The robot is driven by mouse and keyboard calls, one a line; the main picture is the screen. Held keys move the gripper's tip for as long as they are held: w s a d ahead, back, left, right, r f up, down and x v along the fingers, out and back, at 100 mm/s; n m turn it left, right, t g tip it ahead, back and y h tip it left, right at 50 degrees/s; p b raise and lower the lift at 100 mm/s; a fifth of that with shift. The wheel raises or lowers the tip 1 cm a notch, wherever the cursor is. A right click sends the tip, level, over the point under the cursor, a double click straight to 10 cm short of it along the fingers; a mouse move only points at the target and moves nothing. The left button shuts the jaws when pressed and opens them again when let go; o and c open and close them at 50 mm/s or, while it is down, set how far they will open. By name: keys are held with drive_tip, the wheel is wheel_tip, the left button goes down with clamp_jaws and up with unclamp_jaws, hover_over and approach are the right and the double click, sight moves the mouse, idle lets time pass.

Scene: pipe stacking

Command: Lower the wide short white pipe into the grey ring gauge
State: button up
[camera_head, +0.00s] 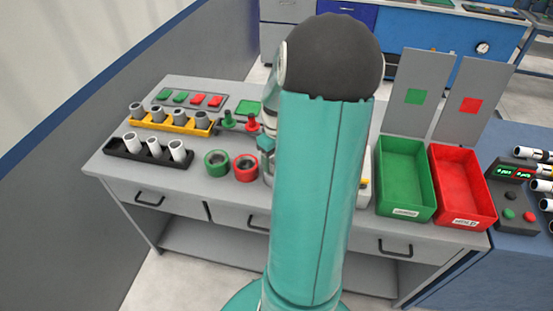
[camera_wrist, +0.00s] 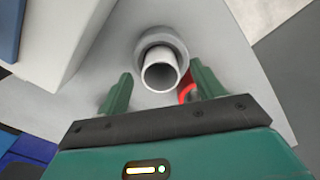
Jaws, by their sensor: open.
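In the wrist view, the wide short white pipe (camera_wrist: 160,76) stands with its open end toward the camera. The grey ring gauge (camera_wrist: 163,38) shows around its far part, and the pipe appears to sit inside the ring. How deep it sits cannot be told. My gripper (camera_wrist: 160,84) is open, with one green finger on each side of the pipe and a visible gap at both. In the head view my arm hides the pipe and most of the ring area.
A green ring (camera_head: 216,163) and a red ring (camera_head: 245,167) stand left of my arm. A black rack (camera_head: 137,155) holds white pipes, and a yellow rack (camera_head: 172,122) holds grey ones. Green (camera_head: 405,178) and red (camera_head: 463,187) bins stand to the right.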

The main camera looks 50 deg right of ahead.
wheel_tip(320, 180, up, 13)
idle(0.3)
idle(0.6)
drive_tip(key=w+a+r+n+t+h, duration=0.1)
drive_tip(key=w+a+r, duration=0.15)
drive_tip(key=a, duration=0.75)
drive_tip(key=w+a+r+t+h, duration=0.1)
drive_tip(key=a+r, duration=0.3)
drive_tip(key=a, duration=0.6)
drive_tip(key=s+a+t+y, duration=0.1)
drive_tip(key=s+a, duration=0.2)
drive_tip(key=a, duration=0.5)
drive_tip(key=s+a+r+n+t+y, duration=0.1)
drive_tip(key=s+a+t, duration=0.1)
drive_tip(key=a, duration=0.6)
drive_tip(key=shift+s+t, duration=0.3)
drive_tip(key=shift+s, duration=0.25)
drive_tip(key=shift+d, duration=0.15)
